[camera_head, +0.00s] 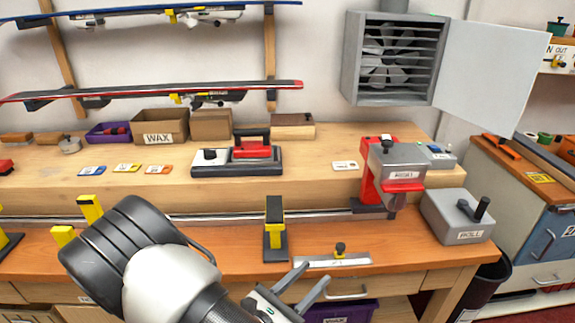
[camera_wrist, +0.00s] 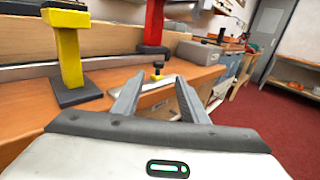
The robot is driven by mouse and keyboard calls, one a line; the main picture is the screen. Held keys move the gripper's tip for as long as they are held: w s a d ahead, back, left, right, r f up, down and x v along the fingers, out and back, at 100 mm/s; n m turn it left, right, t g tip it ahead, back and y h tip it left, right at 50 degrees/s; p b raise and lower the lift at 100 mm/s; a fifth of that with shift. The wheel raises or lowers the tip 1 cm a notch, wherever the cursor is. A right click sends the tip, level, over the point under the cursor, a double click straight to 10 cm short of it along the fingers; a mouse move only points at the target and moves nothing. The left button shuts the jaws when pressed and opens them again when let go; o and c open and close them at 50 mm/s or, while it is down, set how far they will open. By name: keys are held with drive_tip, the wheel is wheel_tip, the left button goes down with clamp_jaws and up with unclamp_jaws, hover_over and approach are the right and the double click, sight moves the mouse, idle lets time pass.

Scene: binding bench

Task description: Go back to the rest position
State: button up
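My gripper (camera_head: 301,283) is in front of the bench's front edge, low in the head view. Its two fingers are spread apart with nothing between them. In the wrist view my gripper (camera_wrist: 158,95) also shows open and empty. Beyond the fingers, a flat metal plate with a black and yellow knob (camera_head: 340,250) lies on the orange bench top (camera_head: 400,240); the knob also shows in the wrist view (camera_wrist: 158,70). My arm covers part of the bench at the left.
A yellow and black support (camera_head: 275,230) stands left of the plate. A red and grey machine (camera_head: 395,175) and a grey box marked ROLL (camera_head: 458,215) stand to the right. A purple bin (camera_head: 342,312) is under the bench. Red floor is open at the right in the wrist view.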

drive_tip(key=s+d+r+m+g+y, duration=0.8)
drive_tip(key=s+r+m+g, duration=0.45)
drive_tip(key=m, duration=0.75)
wheel_tip(320, 180, up, 28)
drive_tip(key=s+a+m+t+y+p, duration=0.1)
drive_tip(key=m+t+y+p, duration=0.3)
drive_tip(key=p, duration=1.1)
drive_tip(key=a+m+t, duration=0.1)
drive_tip(key=m, duration=0.1)
drive_tip(key=shift+f+m+y, duration=0.15)
drive_tip(key=shift+m+y, duration=0.25)
drive_tip(key=shift+s, duration=0.1)
